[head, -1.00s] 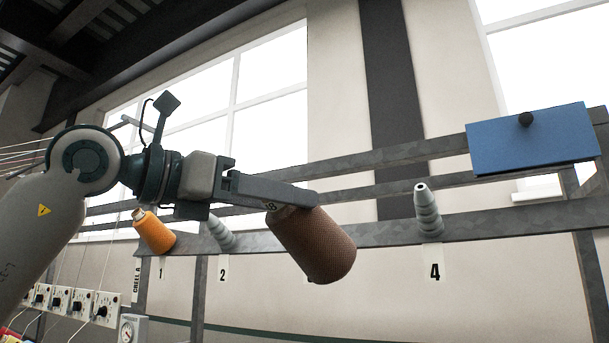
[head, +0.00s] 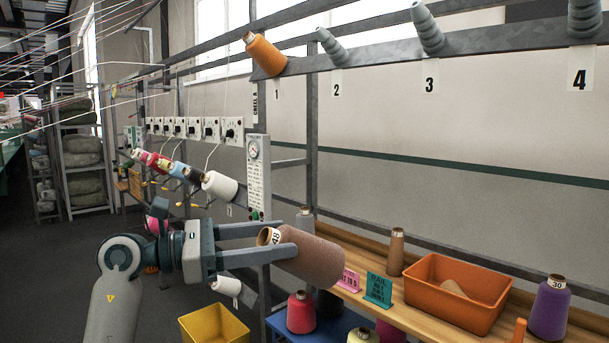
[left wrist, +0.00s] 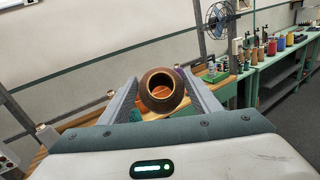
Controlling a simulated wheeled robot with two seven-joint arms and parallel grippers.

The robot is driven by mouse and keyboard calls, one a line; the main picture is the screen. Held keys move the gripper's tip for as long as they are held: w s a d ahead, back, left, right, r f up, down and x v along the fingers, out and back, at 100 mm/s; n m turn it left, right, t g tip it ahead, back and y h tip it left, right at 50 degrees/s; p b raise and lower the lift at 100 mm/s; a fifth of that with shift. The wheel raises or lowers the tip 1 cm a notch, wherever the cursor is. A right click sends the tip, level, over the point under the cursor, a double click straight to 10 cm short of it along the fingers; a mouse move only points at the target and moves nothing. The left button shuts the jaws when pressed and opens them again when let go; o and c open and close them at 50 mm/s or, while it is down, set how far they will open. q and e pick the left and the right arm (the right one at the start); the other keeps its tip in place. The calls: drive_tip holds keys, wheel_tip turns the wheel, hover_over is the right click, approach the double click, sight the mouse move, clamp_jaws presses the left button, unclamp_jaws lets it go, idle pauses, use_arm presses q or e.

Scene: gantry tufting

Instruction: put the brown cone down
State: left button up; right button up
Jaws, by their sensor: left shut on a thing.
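The brown cone (head: 318,260), tilted on its side with a pale end marked 48, is held by my left gripper (head: 288,238) in the head view. The gripper is shut on the cone's narrow end. The cone is in front of the wooden bench (head: 400,318); whether it touches anything there I cannot tell. In the left wrist view the cone (left wrist: 163,92) shows end-on, its hollow core facing me, between the two fingers. My right gripper is not in view.
An orange tray (head: 455,295), a purple cone (head: 549,310), a slim brown cone (head: 396,252), pink and teal signs (head: 378,289) stand on the bench. A red cone (head: 301,313) and yellow bin (head: 213,328) are lower. Pegs 2, 3 and 4 are bare; an orange cone (head: 266,54) sits on 1.

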use_arm(q)
drive_tip(key=s+a+f+n+t+y, duration=0.1)
drive_tip(key=s+a+f, duration=0.4)
drive_tip(key=f, duration=0.6)
drive_tip(key=s+a+f+n+t+y, duration=0.1)
drive_tip(key=s+a+f, duration=0.3)
drive_tip(key=f, duration=0.7)
drive_tip(key=s+a+f+n+t+b, duration=0.1)
drive_tip(key=s+a+f, duration=0.4)
drive_tip(key=f, duration=0.5)
drive_tip(key=a+n+t, duration=0.1)
drive_tip(key=a+t, duration=0.1)
drive_tip(key=shift+s+a+f+t+y, duration=0.25)
drive_tip(key=shift+s+f+t+y, duration=0.05)
drive_tip(key=shift+s+f+y, duration=0.1)
drive_tip(key=shift+w, duration=0.1)
